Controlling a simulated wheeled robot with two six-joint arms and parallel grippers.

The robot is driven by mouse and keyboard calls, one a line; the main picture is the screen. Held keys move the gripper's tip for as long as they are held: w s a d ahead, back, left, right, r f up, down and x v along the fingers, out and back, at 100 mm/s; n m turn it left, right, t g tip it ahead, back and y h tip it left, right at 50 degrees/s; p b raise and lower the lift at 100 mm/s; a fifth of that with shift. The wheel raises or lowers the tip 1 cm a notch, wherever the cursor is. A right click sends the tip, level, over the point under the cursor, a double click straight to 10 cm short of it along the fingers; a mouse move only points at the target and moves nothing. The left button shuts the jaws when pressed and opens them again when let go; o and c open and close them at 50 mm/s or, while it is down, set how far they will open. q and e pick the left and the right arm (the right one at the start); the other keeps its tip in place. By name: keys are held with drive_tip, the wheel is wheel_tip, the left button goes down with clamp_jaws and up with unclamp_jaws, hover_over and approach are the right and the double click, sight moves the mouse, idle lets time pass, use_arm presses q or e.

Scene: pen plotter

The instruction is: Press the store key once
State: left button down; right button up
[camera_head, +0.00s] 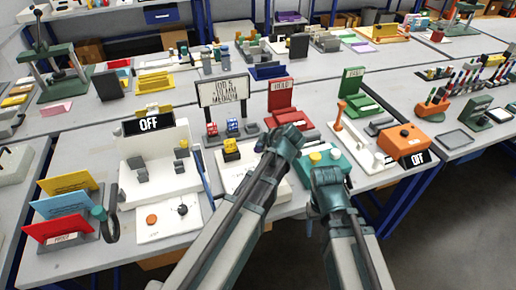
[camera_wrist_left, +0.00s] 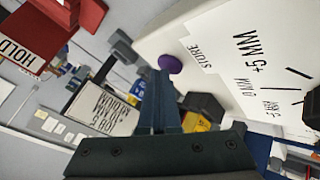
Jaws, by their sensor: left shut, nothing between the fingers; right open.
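The store key is a round purple button (camera_wrist_left: 171,64) beside the printed word STORE on a white panel (camera_wrist_left: 222,30) in the left wrist view. My left gripper (camera_wrist_left: 162,76) is shut and empty. Its fingertips are right at the edge of the purple key, and I cannot tell whether they touch it. In the head view my left gripper (camera_head: 273,143) is over the right part of the white plotter unit (camera_head: 238,180), and I cannot make out the key there. My right gripper (camera_head: 327,172) is farther right, near a teal unit with a yellow button (camera_head: 315,157).
A black knob (camera_wrist_left: 314,107) with +5 MM, 0 MM and -5 MM marks is on the same panel. A sign (camera_head: 223,90) and a red HOLD stand (camera_head: 281,95) are behind. An orange box (camera_head: 404,139) is to the right.

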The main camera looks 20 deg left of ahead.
use_arm(q)
drive_tip(key=shift+r+p, duration=0.9)
wheel_tip(320, 180, up, 5)
drive_tip(key=p, duration=0.5)
drive_tip(key=shift+r, duration=0.1)
idle(0.7)
